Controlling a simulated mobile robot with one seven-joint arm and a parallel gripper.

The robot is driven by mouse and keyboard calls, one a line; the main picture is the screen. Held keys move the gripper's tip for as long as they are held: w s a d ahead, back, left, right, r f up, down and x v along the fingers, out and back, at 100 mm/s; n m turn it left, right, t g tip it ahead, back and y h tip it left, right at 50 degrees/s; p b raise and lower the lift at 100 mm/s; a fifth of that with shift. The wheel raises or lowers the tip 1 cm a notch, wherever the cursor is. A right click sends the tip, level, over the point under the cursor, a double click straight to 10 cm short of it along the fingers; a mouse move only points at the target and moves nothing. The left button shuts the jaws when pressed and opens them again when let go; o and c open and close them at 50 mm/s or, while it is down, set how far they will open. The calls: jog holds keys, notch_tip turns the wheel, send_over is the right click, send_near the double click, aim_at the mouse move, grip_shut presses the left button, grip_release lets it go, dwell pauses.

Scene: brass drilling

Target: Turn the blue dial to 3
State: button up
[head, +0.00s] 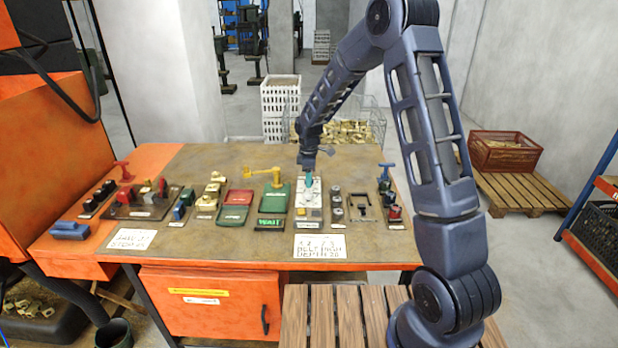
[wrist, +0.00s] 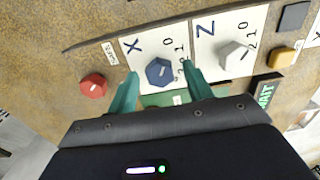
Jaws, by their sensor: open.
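The blue dial (wrist: 159,71) is a faceted knob with a pale mark, on a white plate (wrist: 125,54) lettered X with small digits beside the knob. I cannot tell which digit the mark points at. My gripper (wrist: 160,74) is open, its two teal fingers standing one on each side of the blue dial. I cannot tell whether they touch it. In the head view, my gripper (head: 308,179) is above the white panel (head: 309,198) on the bench, and the blue dial is not discernible there.
A white dial (wrist: 236,54) on a plate lettered Z is close on the right in the wrist view. A red knob (wrist: 93,85) is on the left, and a yellow button (wrist: 282,57) is at the right. Several levers and switch boxes line the bench (head: 200,252), including a yellow-handled lever (head: 265,173).

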jog(key=c, duration=1)
jog(key=shift+m, duration=0.3)
jog(key=m, duration=1.2)
jog(key=shift+m, duration=2.5)
